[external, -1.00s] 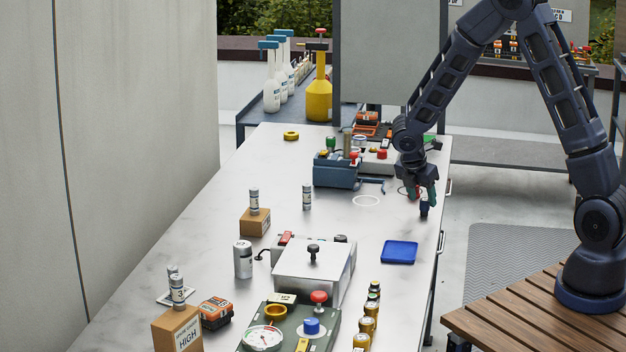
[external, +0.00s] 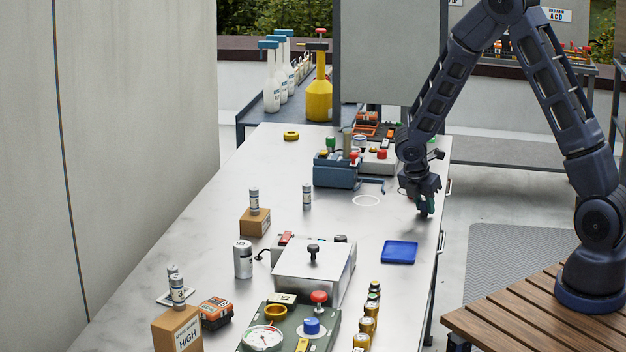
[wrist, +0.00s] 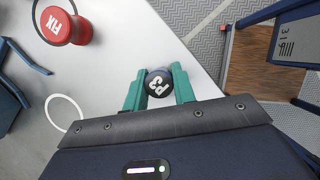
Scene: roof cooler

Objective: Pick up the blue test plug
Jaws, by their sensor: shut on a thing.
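My gripper (external: 424,208) is low over the right edge of the table, right of the white ring mark. In the wrist view its green fingers (wrist: 159,92) are shut on a dark round-topped plug (wrist: 159,83) marked "P3", one finger on each side. This plug is the blue test plug by its dark blue look; in the external view the gripper hides most of it. I cannot tell whether its lower end touches the table.
A blue square pad (external: 399,252) lies on the table (external: 345,225) nearer the camera. A blue-grey box (external: 335,172) stands to the left of my gripper. A red cylinder marked "FIX" (wrist: 57,25) shows in the wrist view. The table's right edge is close.

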